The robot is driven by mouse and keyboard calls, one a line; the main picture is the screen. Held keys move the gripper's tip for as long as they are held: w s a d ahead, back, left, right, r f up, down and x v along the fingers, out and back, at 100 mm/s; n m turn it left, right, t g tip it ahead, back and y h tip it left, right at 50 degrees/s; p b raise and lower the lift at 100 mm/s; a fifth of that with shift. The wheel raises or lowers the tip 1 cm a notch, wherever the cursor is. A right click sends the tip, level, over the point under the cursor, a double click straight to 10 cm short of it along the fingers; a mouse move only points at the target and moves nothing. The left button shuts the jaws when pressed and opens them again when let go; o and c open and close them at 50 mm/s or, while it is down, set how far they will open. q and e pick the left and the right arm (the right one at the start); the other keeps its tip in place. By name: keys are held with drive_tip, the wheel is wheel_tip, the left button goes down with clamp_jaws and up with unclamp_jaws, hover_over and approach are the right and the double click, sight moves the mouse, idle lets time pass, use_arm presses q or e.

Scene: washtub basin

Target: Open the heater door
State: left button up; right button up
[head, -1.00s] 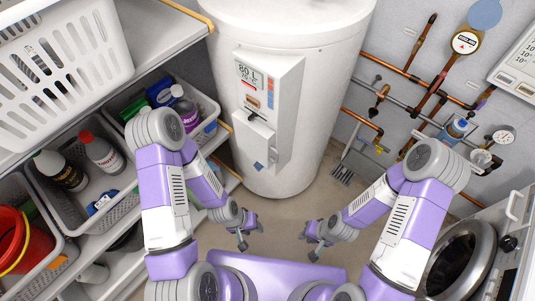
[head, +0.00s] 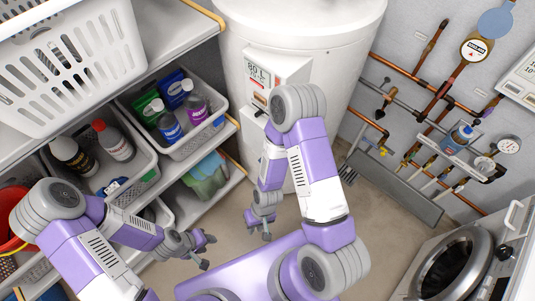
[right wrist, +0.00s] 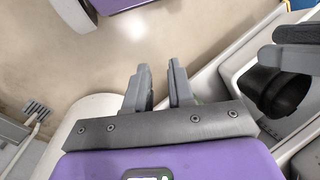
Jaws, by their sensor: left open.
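The white cylindrical heater (head: 300,32) stands at the back centre in the head view. A box with an "80 L" label (head: 258,75) projects from its front. My right arm hides most of the box's lower part, including any door handle. My right gripper (head: 260,228) hangs low in front of the heater, below the box, open and empty. Its two fingers show apart in the right wrist view (right wrist: 160,85), above the floor and clear of the box. My left gripper (head: 199,249) is open and empty at the lower left, near the shelf.
Shelves with a white basket (head: 75,60) and bins of bottles (head: 180,115) stand on the left. Pipes and gauges (head: 440,90) line the right wall. A washing machine (head: 460,265) is at the lower right.

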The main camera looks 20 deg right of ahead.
drive_tip(key=s+a+r+n+g+h+p, duration=0.1)
drive_tip(key=s+a+r+n+g+h, duration=0.1)
drive_tip(key=s+r+n+g, duration=0.15)
drive_tip(key=s+d+f+n+g+h+b, duration=0.1)
drive_tip(key=s+d+f+n+h+b, duration=0.15)
drive_tip(key=d+n+h, duration=0.3)
drive_tip(key=w+d+r+n+t+h+b, duration=0.2)
drive_tip(key=d+n+h+b, duration=0.2)
drive_tip(key=d+n+h, duration=0.25)
drive_tip(key=w+r+n+t+h+b, duration=0.25)
drive_tip(key=w+n+t, duration=0.25)
drive_tip(key=w+t, duration=0.25)
drive_tip(key=w+r+n+t+h+b, duration=0.1)
drive_tip(key=w+r+n+t+h, duration=0.15)
drive_tip(key=w+n+t, duration=0.5)
use_arm(q)
wheel_tip(320, 180, down, 9)
drive_tip(key=b, duration=0.1)
use_arm(e)
drive_tip(key=w+d+r+m+g, duration=0.1)
drive_tip(key=w+d+m, duration=0.1)
drive_tip(key=w+d, duration=0.4)
drive_tip(key=shift+y, duration=0.3)
use_arm(q)
drive_tip(key=shift+d, duration=0.1)
use_arm(e)
drive_tip(key=shift+w+d, duration=0.1)
clamp_jaws()
